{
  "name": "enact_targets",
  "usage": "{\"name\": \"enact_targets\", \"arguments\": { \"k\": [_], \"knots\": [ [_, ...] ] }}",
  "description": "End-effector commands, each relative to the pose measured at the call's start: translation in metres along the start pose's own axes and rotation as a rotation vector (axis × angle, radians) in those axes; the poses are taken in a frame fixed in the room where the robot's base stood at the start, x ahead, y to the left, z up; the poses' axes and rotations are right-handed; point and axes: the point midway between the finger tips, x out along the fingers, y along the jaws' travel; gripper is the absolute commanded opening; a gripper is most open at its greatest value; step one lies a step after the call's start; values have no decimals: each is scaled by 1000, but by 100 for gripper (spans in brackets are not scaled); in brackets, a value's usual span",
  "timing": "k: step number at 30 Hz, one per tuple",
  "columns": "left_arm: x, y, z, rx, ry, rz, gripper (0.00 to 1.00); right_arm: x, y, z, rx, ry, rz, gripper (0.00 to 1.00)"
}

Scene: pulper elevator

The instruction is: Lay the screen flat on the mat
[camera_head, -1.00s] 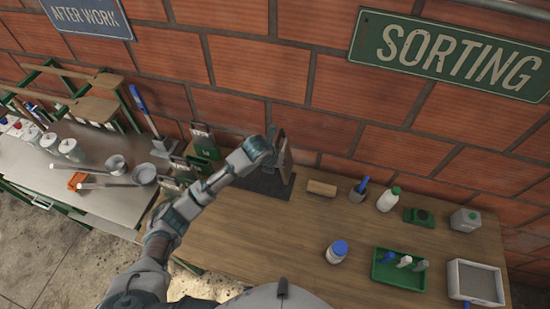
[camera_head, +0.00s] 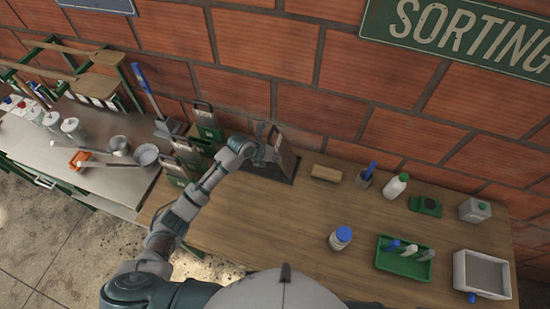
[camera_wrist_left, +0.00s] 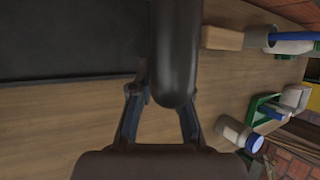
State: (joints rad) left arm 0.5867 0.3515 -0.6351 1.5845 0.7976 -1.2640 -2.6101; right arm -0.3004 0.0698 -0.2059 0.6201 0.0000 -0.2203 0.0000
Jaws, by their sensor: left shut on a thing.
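The screen (camera_head: 284,150) is a brownish panel with a dark edge, standing tilted over the dark mat (camera_head: 284,179) near the wall. My left gripper (camera_head: 270,152) is at its left side and shut on it. In the left wrist view, a dark rounded part (camera_wrist_left: 175,60), seemingly of the screen, lies at the fingertips (camera_wrist_left: 165,98). It partly hides the mat (camera_wrist_left: 70,40) and wooden table there. I cannot tell whether the screen's lower edge touches the mat. My right gripper is not in view.
A wooden block (camera_head: 326,173) lies just right of the mat. A cup (camera_head: 363,180), white bottle (camera_head: 395,187) and blue-capped jar (camera_head: 340,238) stand farther right. Green-based stands (camera_head: 207,128) are close on the left. The table's middle (camera_head: 270,220) is clear.

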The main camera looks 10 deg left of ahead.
Motion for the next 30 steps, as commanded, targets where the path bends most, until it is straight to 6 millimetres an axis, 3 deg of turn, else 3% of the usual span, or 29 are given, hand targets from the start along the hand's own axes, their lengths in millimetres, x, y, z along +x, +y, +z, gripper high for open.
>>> {"name": "enact_targets", "arguments": {
  "k": [1,10,22,30],
  "knots": [
    [6,7,-3,-10,-1,-18,0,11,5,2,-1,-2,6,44],
    [6,35,-4,-79,1,-161,0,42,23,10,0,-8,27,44],
    [9,53,-6,-140,0,-286,0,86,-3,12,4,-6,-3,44],
    [14,63,-7,-178,-1,-365,0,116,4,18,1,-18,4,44]
  ]
}}
